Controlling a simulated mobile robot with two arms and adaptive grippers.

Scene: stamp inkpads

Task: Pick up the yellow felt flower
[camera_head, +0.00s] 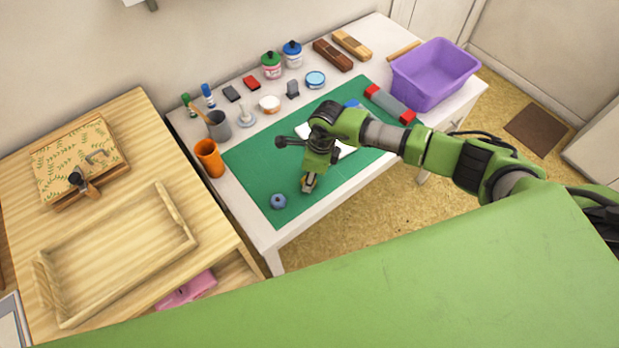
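My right gripper (308,183) reaches in from the right and points down at the green mat (258,165) on the white table. A small yellowish patch shows at its fingertips; I cannot tell whether this is the yellow felt flower or part of the gripper. No other yellow flower is visible. The fingers are too small and overlapped to show whether they are open or shut. A small blue flower-like piece (278,201) lies on the mat to the left of the gripper. My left gripper is not in view.
An orange cup (209,158) and a grey cup (218,125) stand left of the mat. Jars, pads and blocks line the back. A purple bin (434,75) and a grey-red roller-like object (390,104) are at the right. The mat's front left is mostly clear.

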